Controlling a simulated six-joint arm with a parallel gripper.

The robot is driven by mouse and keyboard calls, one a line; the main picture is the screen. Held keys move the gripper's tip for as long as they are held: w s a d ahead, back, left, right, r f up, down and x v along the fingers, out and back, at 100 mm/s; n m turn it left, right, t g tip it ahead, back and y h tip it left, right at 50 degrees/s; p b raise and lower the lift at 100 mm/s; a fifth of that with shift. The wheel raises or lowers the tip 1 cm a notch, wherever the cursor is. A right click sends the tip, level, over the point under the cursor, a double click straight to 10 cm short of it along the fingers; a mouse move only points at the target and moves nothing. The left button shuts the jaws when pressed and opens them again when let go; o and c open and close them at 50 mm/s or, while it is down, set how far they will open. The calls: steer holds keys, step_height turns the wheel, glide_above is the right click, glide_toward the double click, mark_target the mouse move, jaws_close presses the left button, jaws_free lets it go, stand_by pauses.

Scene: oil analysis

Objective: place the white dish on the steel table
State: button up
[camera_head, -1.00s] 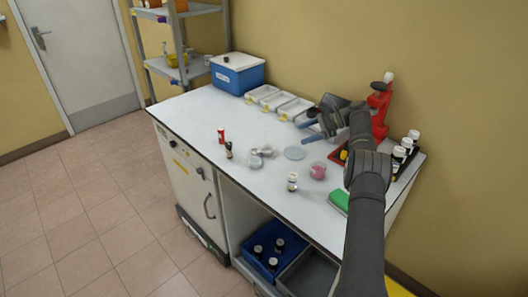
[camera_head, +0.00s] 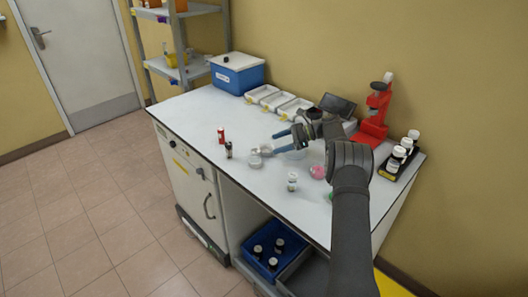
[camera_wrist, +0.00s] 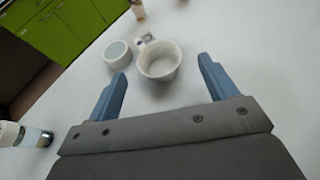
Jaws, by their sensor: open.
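My gripper (camera_head: 276,143) is open, with two blue fingers, over the white bench top. In the wrist view my gripper (camera_wrist: 162,66) points at a round white dish (camera_wrist: 158,50), which lies ahead, roughly between the fingertips; I cannot tell whether the fingers reach around it. A smaller white container (camera_wrist: 117,56) with a pale green-grey top stands beside it on the left. In the head view a small white container (camera_head: 255,161) stands just left of the fingers. Nothing is visibly held. I cannot make out a separate steel table.
A red bottle (camera_head: 221,135) and a dark bottle (camera_head: 229,150) stand left. A vial (camera_head: 292,181) and a pink object (camera_head: 318,172) are near the front edge. White trays (camera_head: 279,103), a blue box (camera_head: 237,73) and a red stand (camera_head: 376,115) line the back.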

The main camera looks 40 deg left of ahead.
mark_target(260, 149)
steer(key=x, duration=0.5)
steer(key=shift+s+d, duration=0.1)
steer(key=shift+s, duration=0.05)
steer(key=c, duration=1.1)
steer(key=shift+r, duration=0.15)
